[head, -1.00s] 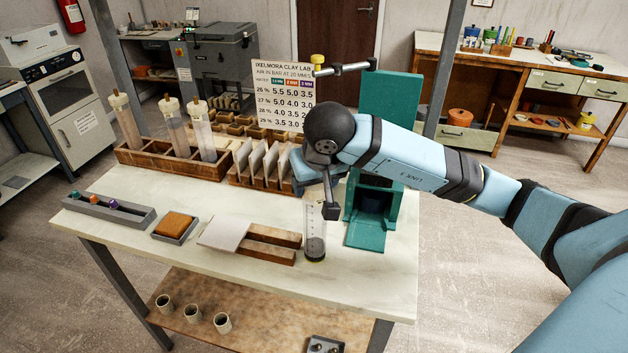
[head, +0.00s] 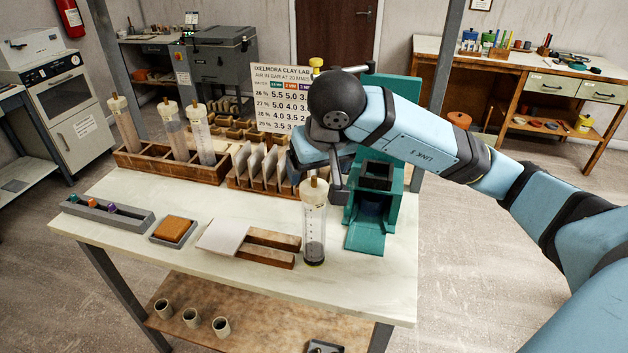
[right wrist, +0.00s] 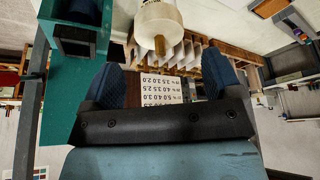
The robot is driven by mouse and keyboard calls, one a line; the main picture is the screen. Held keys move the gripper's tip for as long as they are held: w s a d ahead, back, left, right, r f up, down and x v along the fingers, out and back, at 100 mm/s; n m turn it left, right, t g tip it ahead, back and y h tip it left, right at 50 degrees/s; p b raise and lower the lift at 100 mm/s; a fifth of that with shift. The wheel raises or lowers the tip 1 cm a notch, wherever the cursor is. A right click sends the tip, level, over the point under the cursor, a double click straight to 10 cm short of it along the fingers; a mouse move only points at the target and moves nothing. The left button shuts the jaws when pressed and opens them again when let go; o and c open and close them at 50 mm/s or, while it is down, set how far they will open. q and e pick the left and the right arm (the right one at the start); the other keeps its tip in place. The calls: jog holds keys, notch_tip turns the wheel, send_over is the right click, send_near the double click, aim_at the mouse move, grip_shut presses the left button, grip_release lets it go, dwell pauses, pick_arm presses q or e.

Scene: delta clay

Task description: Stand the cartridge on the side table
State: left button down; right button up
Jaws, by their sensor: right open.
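The cartridge (head: 314,225) is a clear tube with a pale cap, a brown tip and dark material at the bottom. It stands upright on the pale table (head: 215,282), near its front right part. Its cap (right wrist: 158,18) shows at the top of the right wrist view, beyond the fingers. My right gripper (head: 320,166) is open and empty, behind and above the cartridge's top and apart from it. Its two dark blue fingers show spread in the right wrist view (right wrist: 166,84). In the head view my wrist partly hides the fingers. My left gripper is out of view.
A teal press (head: 375,205) stands just right of the cartridge. Wooden strips (head: 268,254) with a white slab (head: 222,236) lie to its left. A wooden rack (head: 150,165) with several similar tubes and a sign (head: 283,95) stand further back. The table's front right corner is clear.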

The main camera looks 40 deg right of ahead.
jog(key=v, duration=0.5)
jog(key=shift+s+r, duration=0.1)
jog(key=shift+r, duration=0.2)
